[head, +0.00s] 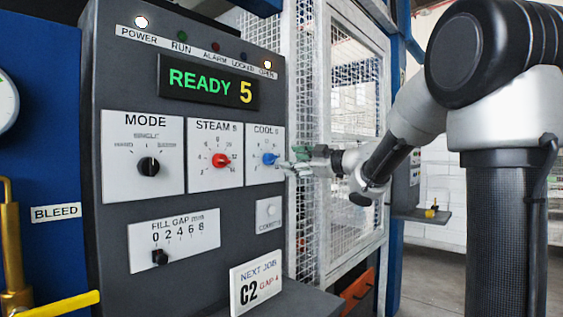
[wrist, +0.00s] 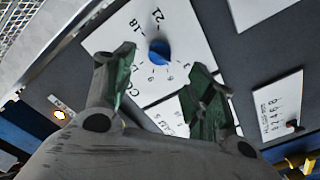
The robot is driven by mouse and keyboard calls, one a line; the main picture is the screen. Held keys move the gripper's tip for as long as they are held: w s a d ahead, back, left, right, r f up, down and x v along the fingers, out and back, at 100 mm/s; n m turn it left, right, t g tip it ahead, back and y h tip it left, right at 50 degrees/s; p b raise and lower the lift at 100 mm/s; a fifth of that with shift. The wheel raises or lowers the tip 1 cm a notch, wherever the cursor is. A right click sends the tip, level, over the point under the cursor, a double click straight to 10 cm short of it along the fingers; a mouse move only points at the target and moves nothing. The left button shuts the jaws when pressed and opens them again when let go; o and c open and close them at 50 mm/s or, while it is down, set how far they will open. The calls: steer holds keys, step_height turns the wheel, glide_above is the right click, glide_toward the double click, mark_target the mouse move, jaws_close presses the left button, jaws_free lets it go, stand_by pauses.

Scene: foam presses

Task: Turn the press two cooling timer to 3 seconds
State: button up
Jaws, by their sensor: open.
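The cooling timer is a blue knob (head: 269,158) on a white plate marked COOL s, on the right side of the grey control panel. In the head view its pointer appears to aim right; the number it meets is too small to read. In the wrist view the blue knob (wrist: 159,52) lies just beyond and between the fingertips, on its numbered dial. My gripper (head: 299,160) is open beside the knob, its green fingertips apart from it. The wrist view shows my gripper (wrist: 160,82) with its jaws spread and nothing between them. No press number is legible.
The red STEAM knob (head: 221,160) and black MODE knob (head: 149,166) sit to the left. A white button (head: 270,210) is below, with a fill-gap slider (head: 160,257) lower left. A mesh guard (head: 345,120) stands right of the panel. The display (head: 208,84) reads READY 5.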

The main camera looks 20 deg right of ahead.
steer(key=v, duration=0.3)
steer(key=shift+s+d, duration=0.2)
steer(key=shift+s, duration=0.15)
